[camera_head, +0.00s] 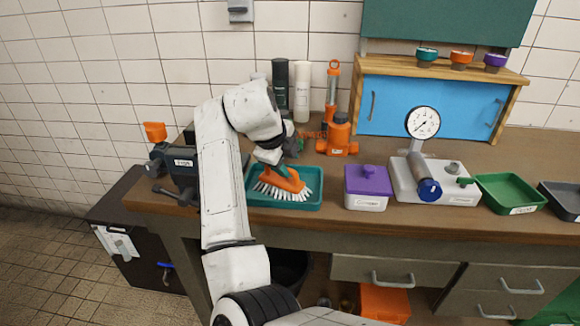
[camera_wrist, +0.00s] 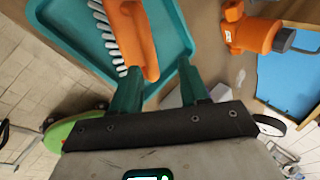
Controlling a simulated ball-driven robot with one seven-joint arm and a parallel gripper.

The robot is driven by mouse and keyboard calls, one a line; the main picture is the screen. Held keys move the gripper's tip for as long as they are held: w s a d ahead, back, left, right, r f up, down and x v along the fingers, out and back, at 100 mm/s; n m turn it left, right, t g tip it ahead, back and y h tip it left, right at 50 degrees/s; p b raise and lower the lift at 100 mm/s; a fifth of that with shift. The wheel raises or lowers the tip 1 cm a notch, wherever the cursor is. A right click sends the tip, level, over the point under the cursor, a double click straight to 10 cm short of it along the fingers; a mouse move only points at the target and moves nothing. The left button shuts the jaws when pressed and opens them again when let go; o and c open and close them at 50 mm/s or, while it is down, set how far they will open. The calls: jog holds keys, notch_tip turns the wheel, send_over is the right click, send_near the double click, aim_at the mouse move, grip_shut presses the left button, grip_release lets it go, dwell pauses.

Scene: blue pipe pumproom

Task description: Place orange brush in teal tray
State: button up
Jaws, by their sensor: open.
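The orange brush (camera_head: 284,182) with white bristles lies in the teal tray (camera_head: 314,200) on the bench, in the head view. In the wrist view the orange brush (camera_wrist: 136,40) lies over the teal tray (camera_wrist: 178,48), its bristles toward the left. My gripper (camera_wrist: 158,82) is open, with its two dark green fingers apart at the tray's near end, close to the brush's end. In the head view my gripper (camera_head: 272,160) is just above and behind the brush, partly hidden by my arm.
A purple box (camera_head: 368,184) and a grey device with a gauge (camera_head: 422,124) stand right of the tray. A green tray (camera_head: 508,194) is farther right. An orange jack (camera_head: 338,134) and two bottles stand behind. A vise (camera_head: 176,168) is at the left.

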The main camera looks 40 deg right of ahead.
jog(key=v, duration=0.8)
jog(key=shift+r, duration=0.2)
jog(key=shift+s+f, duration=0.1)
